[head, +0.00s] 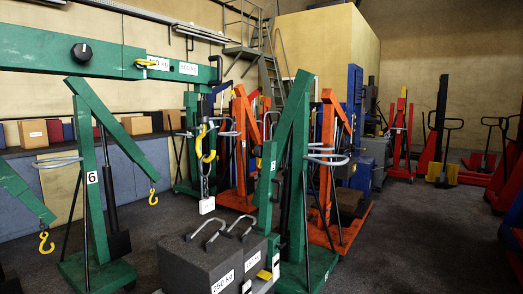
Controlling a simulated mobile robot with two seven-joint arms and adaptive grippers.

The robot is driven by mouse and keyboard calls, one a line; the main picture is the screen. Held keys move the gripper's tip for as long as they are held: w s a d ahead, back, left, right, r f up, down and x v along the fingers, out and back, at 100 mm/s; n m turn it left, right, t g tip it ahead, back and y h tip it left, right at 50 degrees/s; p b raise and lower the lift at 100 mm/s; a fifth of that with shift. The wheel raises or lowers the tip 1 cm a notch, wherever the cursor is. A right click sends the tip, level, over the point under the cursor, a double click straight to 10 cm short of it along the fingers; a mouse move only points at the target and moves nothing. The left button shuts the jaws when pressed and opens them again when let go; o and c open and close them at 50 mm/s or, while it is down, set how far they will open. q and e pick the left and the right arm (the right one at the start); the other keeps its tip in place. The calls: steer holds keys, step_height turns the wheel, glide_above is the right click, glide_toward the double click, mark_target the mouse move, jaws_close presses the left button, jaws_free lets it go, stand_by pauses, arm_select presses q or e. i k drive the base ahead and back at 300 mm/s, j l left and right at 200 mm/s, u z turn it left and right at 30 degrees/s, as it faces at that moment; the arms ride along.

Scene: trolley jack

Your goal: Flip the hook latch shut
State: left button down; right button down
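A yellow hook (207,150) hangs near the middle of the head view, in front of the green and orange lifting frames. A short chain (204,182) with a white block (207,205) shows below it. The hook's latch is too small to make out, so I cannot tell whether it is open or shut. Two other yellow hooks hang at the left, one at the lower left (45,242) and one from a green arm (153,196). Neither of my grippers shows in this view.
A dark grey weight block (190,262) with metal handles and kg labels stands below the hook. A green crane beam (60,48) crosses the upper left. Green (297,200) and orange (330,190) frames crowd the middle. Open floor (420,235) lies to the right.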

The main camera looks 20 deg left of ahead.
mark_target(211, 124)
steer(key=i+j+u, duration=0.1)
steer(key=i+u, duration=0.15)
steer(key=i, duration=0.9)
steer(key=i+j, duration=0.1)
steer(key=j, duration=0.2)
steer(key=i+j, duration=0.15)
steer(key=j, duration=0.15)
